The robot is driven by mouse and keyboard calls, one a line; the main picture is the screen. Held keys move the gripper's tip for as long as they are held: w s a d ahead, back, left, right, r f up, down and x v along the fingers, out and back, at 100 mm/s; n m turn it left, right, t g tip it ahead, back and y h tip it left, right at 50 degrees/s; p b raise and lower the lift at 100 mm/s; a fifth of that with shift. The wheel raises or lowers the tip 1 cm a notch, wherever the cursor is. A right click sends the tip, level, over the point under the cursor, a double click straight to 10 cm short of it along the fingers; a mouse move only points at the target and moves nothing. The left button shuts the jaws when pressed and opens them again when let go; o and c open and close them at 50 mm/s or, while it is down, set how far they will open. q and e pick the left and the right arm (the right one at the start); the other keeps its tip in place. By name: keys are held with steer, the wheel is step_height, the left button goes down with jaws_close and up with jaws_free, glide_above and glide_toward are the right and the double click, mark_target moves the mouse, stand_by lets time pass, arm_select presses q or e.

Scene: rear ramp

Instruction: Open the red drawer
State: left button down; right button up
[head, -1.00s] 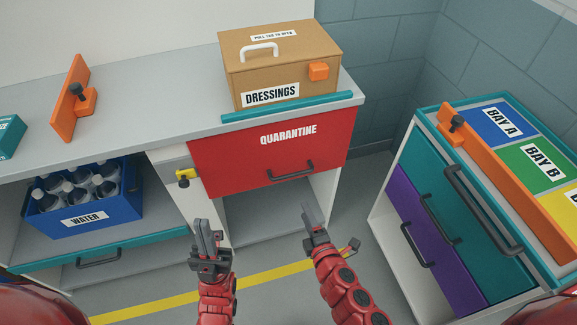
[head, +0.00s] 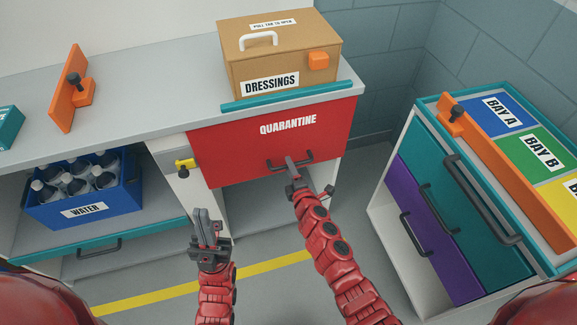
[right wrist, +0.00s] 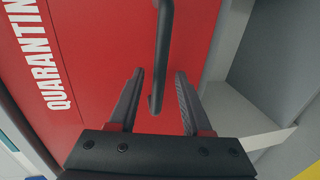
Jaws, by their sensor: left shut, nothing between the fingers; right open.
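The red drawer (head: 235,150), labelled QUARANTINE, sits under the counter and looks closed. Its dark bar handle (head: 310,155) is low on the front. My right gripper (head: 291,164) is open at the left part of the handle. In the right wrist view, the open right gripper (right wrist: 160,74) has one finger on each side of the handle (right wrist: 164,40), with gaps to both; whether the bar is deep between them is hard to judge. My left gripper (head: 207,216) is shut and empty, below and left of the drawer, apart from it.
A yellow and black latch-like piece (head: 185,164) is on the cabinet left of the drawer. A DRESSINGS box (head: 285,65) stands on the counter above. A cabinet with teal and purple drawers (head: 440,215) stands at right. Open space lies below the red drawer.

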steer(key=shift+x, duration=0.8)
jaws_close()
stand_by(1.0)
